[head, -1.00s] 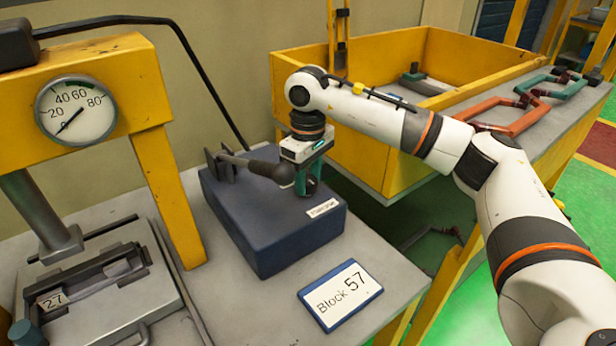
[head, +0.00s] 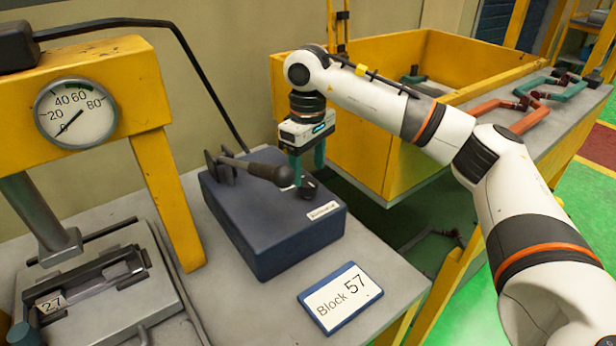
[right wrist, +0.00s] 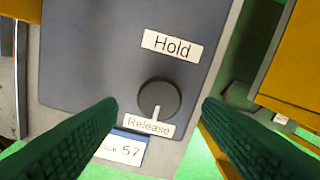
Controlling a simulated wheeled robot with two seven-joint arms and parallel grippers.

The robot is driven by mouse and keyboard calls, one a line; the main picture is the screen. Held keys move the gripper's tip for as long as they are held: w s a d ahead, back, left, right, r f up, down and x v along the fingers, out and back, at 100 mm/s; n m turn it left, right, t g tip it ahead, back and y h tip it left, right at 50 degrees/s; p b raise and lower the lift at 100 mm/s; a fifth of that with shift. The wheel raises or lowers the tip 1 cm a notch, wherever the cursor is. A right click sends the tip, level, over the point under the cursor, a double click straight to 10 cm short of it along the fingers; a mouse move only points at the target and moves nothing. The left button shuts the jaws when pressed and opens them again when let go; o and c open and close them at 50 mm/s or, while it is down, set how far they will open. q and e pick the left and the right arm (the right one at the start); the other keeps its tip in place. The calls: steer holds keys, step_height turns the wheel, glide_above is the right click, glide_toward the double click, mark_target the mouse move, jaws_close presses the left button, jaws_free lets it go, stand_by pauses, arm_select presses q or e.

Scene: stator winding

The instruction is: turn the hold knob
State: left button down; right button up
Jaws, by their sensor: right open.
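The hold knob (right wrist: 160,98) is a round dark knob on top of the blue-grey box (head: 265,235). In the right wrist view its white pointer line points at the "Release" label (right wrist: 148,125); the "Hold" label (right wrist: 171,45) is on the opposite side. In the head view the knob (head: 308,187) is partly hidden by my right gripper (head: 306,178). The right gripper is open, with its green fingers above and on either side of the knob, apart from it. My left gripper is not in view.
A lever with a dark handle (head: 262,172) stands on the box close beside the gripper. A "Block 57" sign (head: 340,297) lies in front. A yellow press with a gauge (head: 76,111) is at left; a yellow bin (head: 345,130) stands behind my right arm.

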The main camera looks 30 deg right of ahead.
mark_target(308, 182)
step_height(308, 182, up, 8)
stand_by(0.6)
